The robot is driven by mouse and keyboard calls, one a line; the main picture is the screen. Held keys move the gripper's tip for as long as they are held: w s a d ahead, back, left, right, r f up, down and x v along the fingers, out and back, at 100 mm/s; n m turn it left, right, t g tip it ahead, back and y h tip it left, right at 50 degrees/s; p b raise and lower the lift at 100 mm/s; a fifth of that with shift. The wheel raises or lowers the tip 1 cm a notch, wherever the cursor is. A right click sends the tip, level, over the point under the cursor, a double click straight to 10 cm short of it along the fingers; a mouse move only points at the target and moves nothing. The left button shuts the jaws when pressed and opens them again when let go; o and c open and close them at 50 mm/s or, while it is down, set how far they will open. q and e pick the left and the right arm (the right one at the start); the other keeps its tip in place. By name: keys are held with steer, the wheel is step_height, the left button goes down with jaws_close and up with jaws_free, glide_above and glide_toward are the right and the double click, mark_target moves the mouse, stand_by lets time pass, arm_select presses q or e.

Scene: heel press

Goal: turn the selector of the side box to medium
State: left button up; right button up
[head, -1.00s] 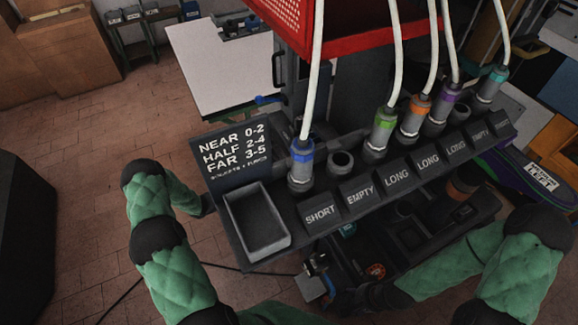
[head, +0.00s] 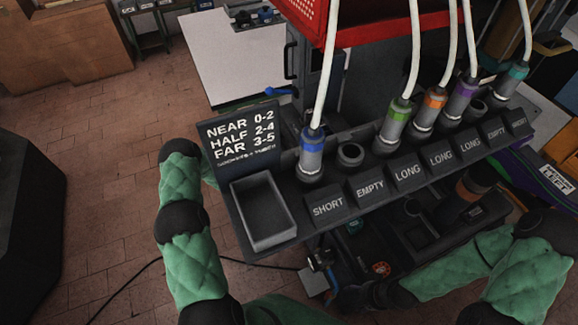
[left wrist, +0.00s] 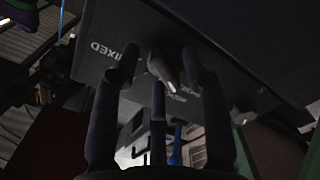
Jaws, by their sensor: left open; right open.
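The side box (left wrist: 235,45) is a dark box that fills the upper part of the left wrist view. Its selector (left wrist: 164,66) is a dark knob with a pale edge. The word MIXED shows left of the knob; another label below right is partly covered and I cannot read it. My left gripper (left wrist: 160,78) is open, its fingers spread around the selector's place in the picture; I cannot tell whether they touch it. In the head view the left hand is hidden behind the rack. My right gripper (head: 358,296) is open, low beneath the rack, dark and partly unclear.
A rack holds several tools on white hoses, with labels such as SHORT (head: 327,206), EMPTY and LONG. A sign (head: 238,138) reading NEAR, HALF, FAR and an empty grey tray (head: 264,212) are at its left end. A red perforated panel (head: 300,12) hangs above. Brick floor (head: 100,200) is open at left.

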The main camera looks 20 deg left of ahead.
arm_select(q)
jaws_close()
stand_by(0.3)
steer(key=shift+f+m+b, duration=0.15)
steer(key=shift+m+b, duration=1.15)
steer(key=shift+m, duration=0.6)
steer(key=shift+f+m+b, duration=0.1)
steer(key=shift+m+b, duration=1.15)
steer(key=shift+m, duration=0.65)
jaws_free()
